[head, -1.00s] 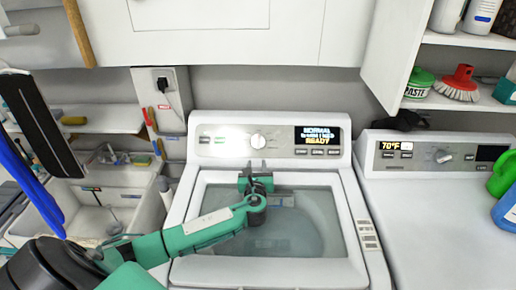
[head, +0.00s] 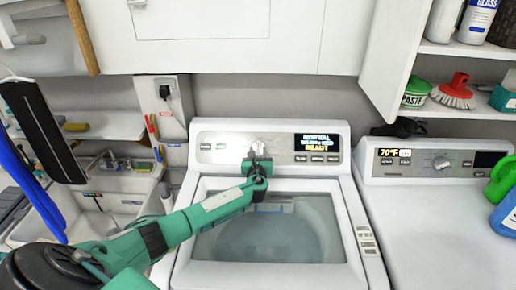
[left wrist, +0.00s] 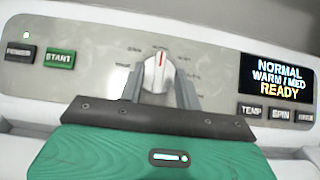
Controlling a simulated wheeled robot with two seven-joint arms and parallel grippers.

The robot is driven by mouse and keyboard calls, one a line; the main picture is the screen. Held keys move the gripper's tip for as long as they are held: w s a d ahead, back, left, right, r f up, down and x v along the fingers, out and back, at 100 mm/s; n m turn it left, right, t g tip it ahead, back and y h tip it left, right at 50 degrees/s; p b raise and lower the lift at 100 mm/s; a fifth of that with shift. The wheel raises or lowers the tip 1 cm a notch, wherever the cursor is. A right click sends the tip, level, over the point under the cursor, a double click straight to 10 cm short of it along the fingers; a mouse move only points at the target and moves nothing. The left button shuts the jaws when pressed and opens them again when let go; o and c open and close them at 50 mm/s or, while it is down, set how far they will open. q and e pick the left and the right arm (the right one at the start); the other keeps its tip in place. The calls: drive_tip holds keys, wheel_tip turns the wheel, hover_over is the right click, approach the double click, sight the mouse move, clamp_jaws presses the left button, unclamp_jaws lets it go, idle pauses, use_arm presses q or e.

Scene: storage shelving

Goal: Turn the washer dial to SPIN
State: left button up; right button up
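The washer dial (left wrist: 159,72) is a white knob with a red mark pointing up, on the grey panel (left wrist: 90,40) of the washer (head: 355,235). In the head view the dial (head: 260,145) is partly hidden behind my gripper. My left gripper (head: 258,158) is at the panel, with its fingers on either side of the dial. In the left wrist view its fingers (left wrist: 160,82) look open around the knob; I cannot tell whether they touch it. The display (left wrist: 278,78) reads NORMAL, WARM / MED, READY. My right gripper is not in view.
START (left wrist: 60,58) and TEMP (left wrist: 250,110) buttons flank the dial. A SPIN button (left wrist: 281,114) sits under the display. A dryer (head: 430,210) with its own knob stands right, a sink (head: 95,215) left. White cabinets (head: 220,35) hang above the washer.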

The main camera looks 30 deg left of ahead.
sight(258, 149)
use_arm(q)
drive_tip(key=shift+x, duration=0.8)
drive_tip(key=shift+w+a, duration=0.15)
drive_tip(key=shift+w, duration=0.2)
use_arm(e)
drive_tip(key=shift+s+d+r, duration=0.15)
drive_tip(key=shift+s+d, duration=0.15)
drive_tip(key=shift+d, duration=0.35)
use_arm(q)
clamp_jaws()
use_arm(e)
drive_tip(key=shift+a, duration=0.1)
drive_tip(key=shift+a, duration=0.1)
